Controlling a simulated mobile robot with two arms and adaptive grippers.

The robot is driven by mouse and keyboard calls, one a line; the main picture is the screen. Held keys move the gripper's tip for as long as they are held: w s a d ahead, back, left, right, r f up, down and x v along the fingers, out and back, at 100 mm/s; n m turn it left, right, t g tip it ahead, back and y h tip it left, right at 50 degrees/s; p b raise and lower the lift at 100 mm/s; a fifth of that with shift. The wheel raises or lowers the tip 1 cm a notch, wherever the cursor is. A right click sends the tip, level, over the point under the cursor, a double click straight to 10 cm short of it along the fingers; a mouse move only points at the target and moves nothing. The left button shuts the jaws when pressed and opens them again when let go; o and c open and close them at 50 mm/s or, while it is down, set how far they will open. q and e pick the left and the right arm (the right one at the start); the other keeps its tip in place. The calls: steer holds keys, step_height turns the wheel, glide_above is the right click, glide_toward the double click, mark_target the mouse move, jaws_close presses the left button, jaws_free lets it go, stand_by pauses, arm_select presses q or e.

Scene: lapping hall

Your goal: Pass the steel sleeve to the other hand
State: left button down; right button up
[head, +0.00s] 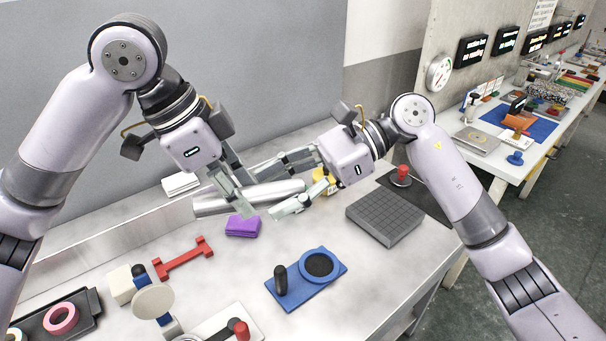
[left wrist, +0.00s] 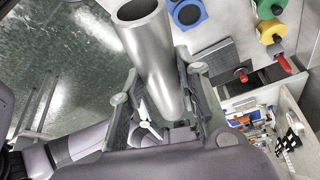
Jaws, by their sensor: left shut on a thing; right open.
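The steel sleeve (head: 270,192) is a shiny grey tube, lying nearly level above the bench in the head view. My left gripper (head: 236,196) is shut on it, its fingers across the sleeve's middle. In the left wrist view the sleeve (left wrist: 155,55) stands between the fingers of my left gripper (left wrist: 160,88), its hollow open end towards the top. My right gripper (head: 276,189) is open, its fingers pointing left on either side of the sleeve's right part in the head view. Whether they touch it I cannot tell.
Below on the bench lie a purple cloth-like block (head: 242,226), a red bar (head: 183,259) and a blue fixture (head: 306,280) with a black knob. A grey gridded plate (head: 385,218) and a red-knobbed piece (head: 402,176) are at the right. Bare bench shows between them.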

steer(key=shift+s+a+f, duration=0.1)
steer(key=shift+a, duration=0.2)
steer(key=shift+c, duration=0.3)
steer(key=shift+s, duration=0.1)
steer(key=c, duration=1)
steer(key=o, duration=1)
steer(key=shift+o, duration=0.3)
